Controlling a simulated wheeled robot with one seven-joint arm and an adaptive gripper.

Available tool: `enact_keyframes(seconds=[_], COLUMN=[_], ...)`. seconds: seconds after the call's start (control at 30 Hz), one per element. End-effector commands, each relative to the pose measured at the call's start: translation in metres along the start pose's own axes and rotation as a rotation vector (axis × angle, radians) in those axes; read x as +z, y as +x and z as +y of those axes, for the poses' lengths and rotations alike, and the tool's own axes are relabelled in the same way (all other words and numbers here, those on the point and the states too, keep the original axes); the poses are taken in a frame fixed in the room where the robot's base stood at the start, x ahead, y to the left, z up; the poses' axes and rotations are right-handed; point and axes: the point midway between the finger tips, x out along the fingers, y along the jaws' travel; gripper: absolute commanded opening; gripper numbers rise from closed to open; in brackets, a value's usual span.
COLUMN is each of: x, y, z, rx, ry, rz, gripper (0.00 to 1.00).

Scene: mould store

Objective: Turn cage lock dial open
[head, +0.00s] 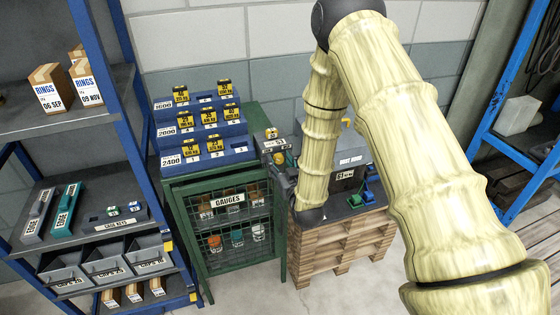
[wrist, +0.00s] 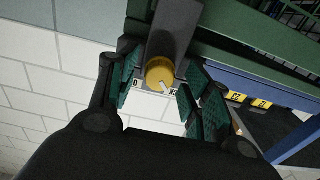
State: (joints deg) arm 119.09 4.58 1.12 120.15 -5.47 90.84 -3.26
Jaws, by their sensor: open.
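The green gauge cage (head: 228,198) stands left of centre in the head view, its mesh door shut, with several gauges behind it. The cage lock dial (wrist: 160,72) is a round yellow knob on a grey plate in the wrist view. Its white pointer aims down and right, towards the right one of two small marks. My gripper (wrist: 162,82) is open, with one green-padded finger on each side of the dial. I cannot tell whether the pads touch it. In the head view my gripper (head: 282,165) is at the cage's right side, partly hidden by my arm.
Gauge blocks with yellow tags (head: 208,120) stand on the cage top. A wooden crate stack (head: 335,245) stands close on the right, with a grey box (head: 350,158) on it. A blue-posted shelf (head: 60,130) is at the left. Bare floor shows in front.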

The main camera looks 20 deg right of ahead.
Motion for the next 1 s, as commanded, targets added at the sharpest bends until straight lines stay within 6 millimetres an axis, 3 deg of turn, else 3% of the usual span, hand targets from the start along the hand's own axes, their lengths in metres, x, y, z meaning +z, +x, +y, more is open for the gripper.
enact_keyframes(seconds=[0.3,0.53,0.6,1.0], x=[0.0005,0.0005,0.0005,0.0026], y=[0.0017,0.0016,0.0016,0.0015], z=[0.0004,0.0006,0.0007,0.0008], rx=[0.001,0.001,0.001,0.002], ry=[0.0,0.0,0.0,0.056], rz=[-0.001,-0.001,-0.001,-0.001], gripper=[0.49,0.07,0.0,0.0])
